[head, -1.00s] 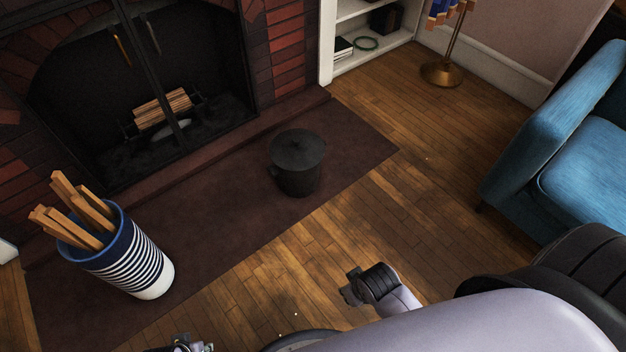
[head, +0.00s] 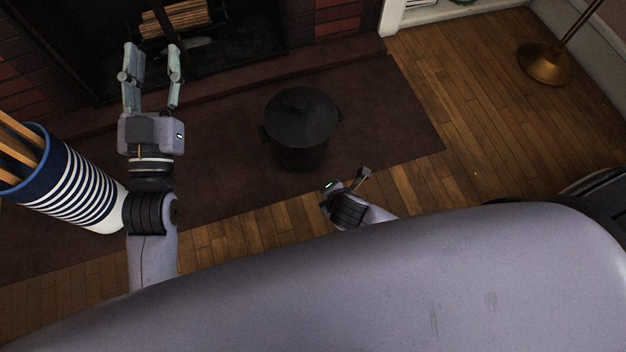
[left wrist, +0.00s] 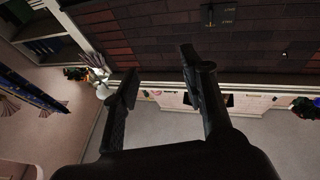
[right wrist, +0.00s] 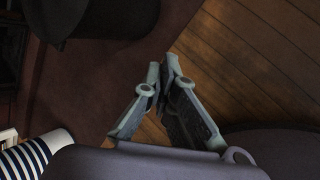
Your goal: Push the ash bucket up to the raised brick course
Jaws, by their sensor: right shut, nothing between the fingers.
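The ash bucket (head: 301,125) is dark, round and lidded. It stands upright on the brown hearth, apart from the raised brick course (head: 300,62) along the fireplace front. My left gripper (head: 152,62) is open and empty, left of the bucket, fingers pointing toward the fireplace. My right gripper (head: 350,183) is partly hidden by its own wrist, on the near right side of the bucket and apart from it. In the right wrist view my right fingers (right wrist: 165,75) are shut and empty; the bucket (right wrist: 105,20) shows dark at the top left.
A blue-and-white striped holder (head: 75,185) with wooden sticks stands at the left, close beside my left arm. The firebox holds stacked logs (head: 175,18). A brass lamp base (head: 545,62) stands at the far right. Wood floor (head: 480,130) to the right is clear.

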